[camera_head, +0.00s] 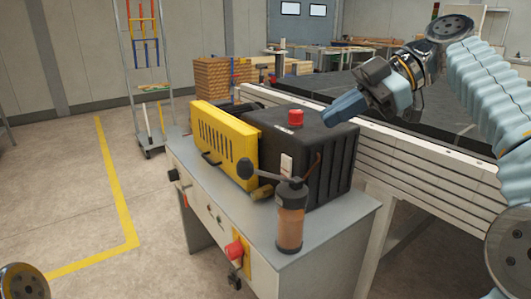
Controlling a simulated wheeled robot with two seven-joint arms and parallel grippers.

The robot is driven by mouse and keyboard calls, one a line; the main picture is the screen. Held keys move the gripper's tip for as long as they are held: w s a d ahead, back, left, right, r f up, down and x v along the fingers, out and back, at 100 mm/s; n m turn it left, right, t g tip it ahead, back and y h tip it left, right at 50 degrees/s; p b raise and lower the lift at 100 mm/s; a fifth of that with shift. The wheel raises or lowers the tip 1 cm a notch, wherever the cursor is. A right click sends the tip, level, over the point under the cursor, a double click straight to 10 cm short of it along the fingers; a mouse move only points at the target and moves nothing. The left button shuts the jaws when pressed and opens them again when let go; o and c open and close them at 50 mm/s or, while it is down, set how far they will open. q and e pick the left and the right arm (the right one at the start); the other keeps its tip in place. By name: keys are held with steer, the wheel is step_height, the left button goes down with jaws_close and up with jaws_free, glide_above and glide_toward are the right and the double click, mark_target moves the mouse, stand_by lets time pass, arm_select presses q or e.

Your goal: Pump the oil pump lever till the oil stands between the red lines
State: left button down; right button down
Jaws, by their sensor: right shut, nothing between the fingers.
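The oil pump has a clear reservoir with amber oil (290,222) and stands at the front right of the grey machine table. Its lever (262,176) reaches left from the pump's dark cap and ends in a black ball knob (244,168). The red lines and the exact oil level are too small to tell. My right gripper (341,110) is shut and empty, above the right end of the black machine housing, up and to the right of the lever and clear of it. My left gripper is out of view.
The black housing (325,160) with a red button (295,117) and the yellow guard (222,140) stand behind the pump. A red knob (234,250) is on the table's front. A white-framed conveyor (420,155) runs behind. The floor at left is free.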

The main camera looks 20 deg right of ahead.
steer(key=b+x, duration=0.1)
steer(key=x, duration=1.3)
steer(key=shift+s, duration=0.1)
steer(key=s+a+f+n+t+h+b, duration=0.1)
steer(key=a+f+h+b, duration=0.3)
steer(key=f+h, duration=0.4)
steer(key=shift+s+f+n+t, duration=0.3)
steer(key=shift+f+n+t, duration=0.3)
steer(key=shift+f, duration=1.05)
steer(key=shift+a+f+b, duration=0.1)
steer(key=shift+f+b, duration=0.1)
steer(key=shift+b, duration=0.1)
